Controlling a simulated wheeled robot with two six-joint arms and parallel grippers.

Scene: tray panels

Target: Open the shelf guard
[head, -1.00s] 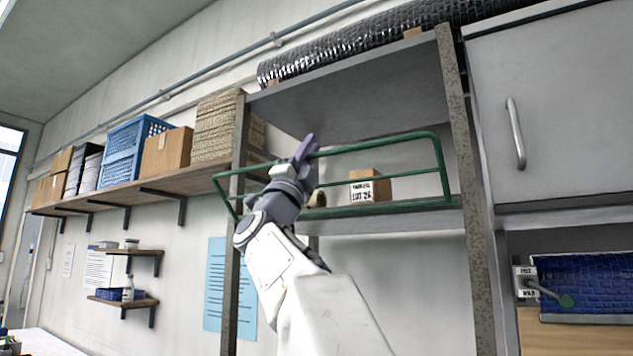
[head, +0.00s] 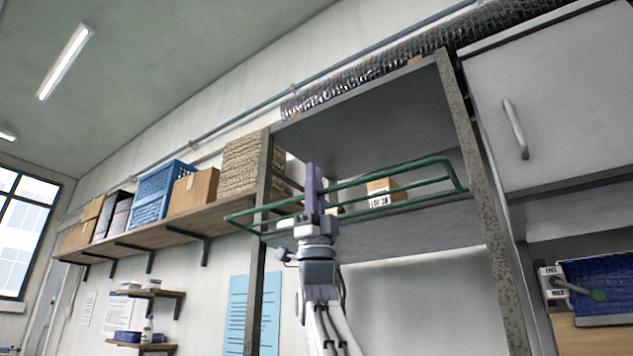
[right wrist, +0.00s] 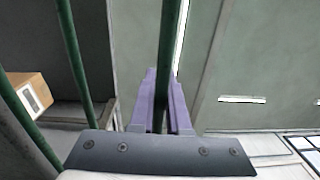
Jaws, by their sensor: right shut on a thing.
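The shelf guard (head: 400,171) is a green wire frame across the front of the open shelf bay. It leans outward from the shelf, its top bar tilted toward me. My right gripper (head: 314,185) is at the left part of the guard with its purple fingers pointing up. It is shut on the guard's green top bar; in the right wrist view the bar (right wrist: 171,55) runs between the purple fingers (right wrist: 163,100). The shelf board (head: 420,220) is behind and below the guard. My left gripper is not in view.
A labelled cardboard box (head: 381,187) stands on the shelf behind the guard; it also shows in the right wrist view (right wrist: 30,92). Shelf posts (head: 482,200) flank the bay. A closed grey cabinet (head: 560,100) is at right. A wall shelf (head: 200,222) with boxes is at left.

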